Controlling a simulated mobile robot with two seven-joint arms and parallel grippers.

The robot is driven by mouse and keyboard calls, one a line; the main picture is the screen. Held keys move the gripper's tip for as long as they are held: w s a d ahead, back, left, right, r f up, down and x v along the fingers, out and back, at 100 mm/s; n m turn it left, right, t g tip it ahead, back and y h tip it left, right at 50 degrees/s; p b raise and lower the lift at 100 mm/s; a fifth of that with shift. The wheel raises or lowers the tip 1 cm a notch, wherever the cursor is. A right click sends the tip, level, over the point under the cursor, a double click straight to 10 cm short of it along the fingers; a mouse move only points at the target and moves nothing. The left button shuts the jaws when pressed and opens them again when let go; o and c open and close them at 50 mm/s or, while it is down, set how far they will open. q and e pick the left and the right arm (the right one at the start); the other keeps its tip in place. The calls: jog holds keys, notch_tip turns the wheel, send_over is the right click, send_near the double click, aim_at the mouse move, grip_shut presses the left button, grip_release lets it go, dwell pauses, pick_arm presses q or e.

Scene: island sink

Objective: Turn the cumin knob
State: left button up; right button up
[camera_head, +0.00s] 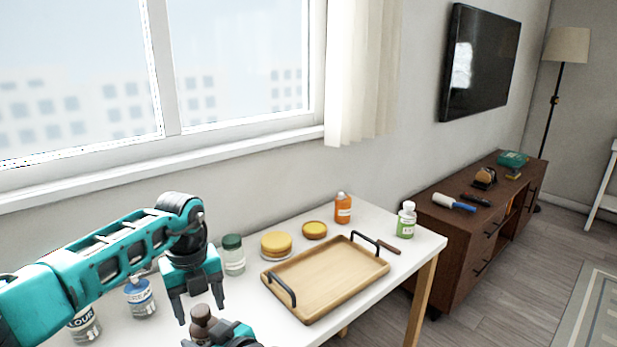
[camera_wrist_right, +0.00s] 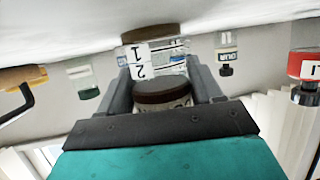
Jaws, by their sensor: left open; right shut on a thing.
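A brown-topped container (camera_head: 201,318) stands at the front of the white table in the head view. In the right wrist view, which looks upside down, it shows a dark brown round cap (camera_wrist_right: 160,90) and a clear labelled body (camera_wrist_right: 150,58); I cannot read "cumin" on it. My right gripper (camera_wrist_right: 161,76) is shut on it, with a finger on each side. My left gripper (camera_head: 200,306) points down, open, with its fingers on either side of and just above the brown top. Contact cannot be told. The lower body is hidden in the head view.
A wooden tray (camera_head: 335,283) with black handles lies on the table to the right. A green-lidded jar (camera_head: 232,256), a yellow-lidded jar (camera_head: 276,245) and an orange bottle (camera_head: 343,208) stand behind. Blue-labelled (camera_head: 140,298) and dark-labelled (camera_head: 84,325) jars stand left, near my left arm.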

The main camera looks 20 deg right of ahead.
aim_at(200, 309)
pick_arm(q)
notch_tip(200, 309, up, 12)
jog(key=d+r+n+h, duration=0.1)
jog(key=d+r+h, duration=0.3)
jog(key=d, duration=0.3)
jog(key=d+r+n+t+h, duration=0.1)
jog(key=d+r+n+h, duration=0.1)
jog(key=d+r+h, duration=0.2)
jog(key=d+r+n+t+h, duration=0.1)
jog(key=d+r+h, duration=0.3)
jog(key=d, duration=0.6)
jog(key=shift+s+d+r+n+h, duration=0.15)
jog(key=shift+s+r+n+h, duration=0.2)
jog(key=shift+h, duration=0.55)
